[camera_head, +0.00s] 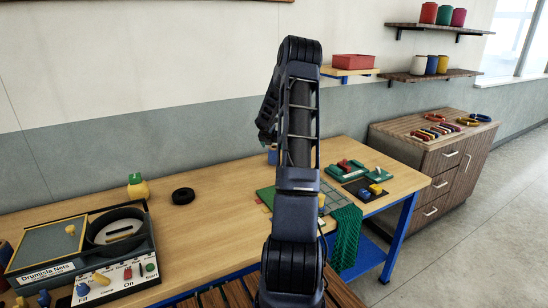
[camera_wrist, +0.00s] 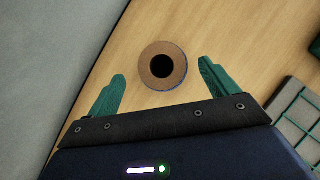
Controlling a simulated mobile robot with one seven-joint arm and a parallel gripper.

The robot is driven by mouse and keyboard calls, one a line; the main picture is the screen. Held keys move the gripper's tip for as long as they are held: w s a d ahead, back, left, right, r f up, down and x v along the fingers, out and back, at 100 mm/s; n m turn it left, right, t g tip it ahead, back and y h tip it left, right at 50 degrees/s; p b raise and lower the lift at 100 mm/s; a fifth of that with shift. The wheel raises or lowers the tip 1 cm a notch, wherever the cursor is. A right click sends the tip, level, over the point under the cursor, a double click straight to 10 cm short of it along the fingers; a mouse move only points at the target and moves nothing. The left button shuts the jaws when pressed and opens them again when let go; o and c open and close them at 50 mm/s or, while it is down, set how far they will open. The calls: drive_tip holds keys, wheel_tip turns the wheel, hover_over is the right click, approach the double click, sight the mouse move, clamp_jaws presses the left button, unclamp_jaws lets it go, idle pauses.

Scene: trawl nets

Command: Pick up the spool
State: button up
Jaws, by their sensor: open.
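The spool (camera_wrist: 178,69) shows in the wrist view from above as a round tan top with a dark centre hole and a thin blue rim. It stands on the wooden bench. In the head view a small blue part (camera_head: 272,155), likely the same spool, shows beside my arm, which hides the rest. My gripper (camera_wrist: 162,72) is open, with its two green fingers spread wide. In the wrist view the spool appears between and slightly beyond the fingertips, with clear gaps on both sides. The height between the fingers and spool is hard to judge.
A black ring (camera_head: 183,196), a yellow bottle (camera_head: 138,187) and a control panel (camera_head: 110,280) are left. The wall (camera_wrist: 45,60) is close behind the spool.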

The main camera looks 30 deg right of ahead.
drive_tip(key=shift+x, duration=2.9)
drive_tip(key=shift+s+d, duration=0.1)
drive_tip(key=shift+s, duration=0.05)
drive_tip(key=shift+c, duration=0.3)
drive_tip(key=c, duration=1.1)
